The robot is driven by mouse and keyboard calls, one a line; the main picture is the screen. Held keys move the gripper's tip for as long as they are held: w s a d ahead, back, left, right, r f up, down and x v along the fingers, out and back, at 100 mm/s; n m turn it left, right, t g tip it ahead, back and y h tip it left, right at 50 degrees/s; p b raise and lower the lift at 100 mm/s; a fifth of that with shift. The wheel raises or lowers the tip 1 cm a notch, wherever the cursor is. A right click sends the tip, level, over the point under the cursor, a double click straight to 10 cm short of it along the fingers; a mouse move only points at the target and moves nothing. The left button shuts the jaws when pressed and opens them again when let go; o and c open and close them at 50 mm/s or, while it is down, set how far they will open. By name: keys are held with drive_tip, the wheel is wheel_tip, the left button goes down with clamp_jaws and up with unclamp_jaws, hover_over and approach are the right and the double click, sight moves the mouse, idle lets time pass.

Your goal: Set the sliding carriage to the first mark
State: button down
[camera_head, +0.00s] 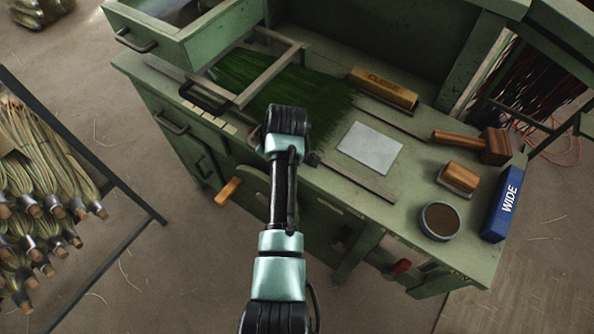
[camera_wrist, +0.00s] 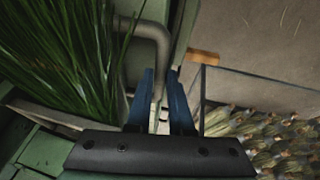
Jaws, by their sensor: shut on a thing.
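The sliding carriage (camera_head: 271,74) is a pale metal frame lying across green bristles (camera_head: 330,97) on the bench, with a dark handle (camera_head: 206,98) at its front end. The handle shows as a bent grey bar (camera_wrist: 152,34) in the wrist view. My gripper (camera_wrist: 161,88) has its blue fingers closed around the lower part of this bar. In the head view my own wrist hides the fingers. Several small pale marks (camera_head: 215,121) line the bench's front edge beside the handle. I cannot tell which mark the carriage lines up with.
The green bench (camera_head: 440,222) carries a CLOSE block (camera_head: 383,89), a grey plate (camera_head: 369,149), a mallet (camera_head: 485,144), a brush (camera_head: 458,178), a round tin (camera_head: 440,220) and a blue WIDE block (camera_head: 503,204). An orange lever (camera_head: 228,190) sticks out in front. Broom bundles (camera_head: 35,170) lie left.

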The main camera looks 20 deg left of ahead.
drive_tip(key=a+b, duration=0.1)
drive_tip(key=a, duration=0.1)
drive_tip(key=w+a+b, duration=0.1)
drive_tip(key=a, duration=0.2)
drive_tip(key=w+a+b, duration=0.1)
drive_tip(key=a, duration=0.1)
drive_tip(key=shift+w+a+b, duration=0.15)
drive_tip(key=shift+a+b, duration=0.15)
drive_tip(key=shift+b, duration=0.05)
drive_tip(key=c, duration=0.8)
unclamp_jaws()
drive_tip(key=shift+d+r, duration=0.1)
drive_tip(key=v, duration=1.2)
drive_tip(key=shift+r, duration=0.35)
drive_tip(key=shift+d, duration=0.1)
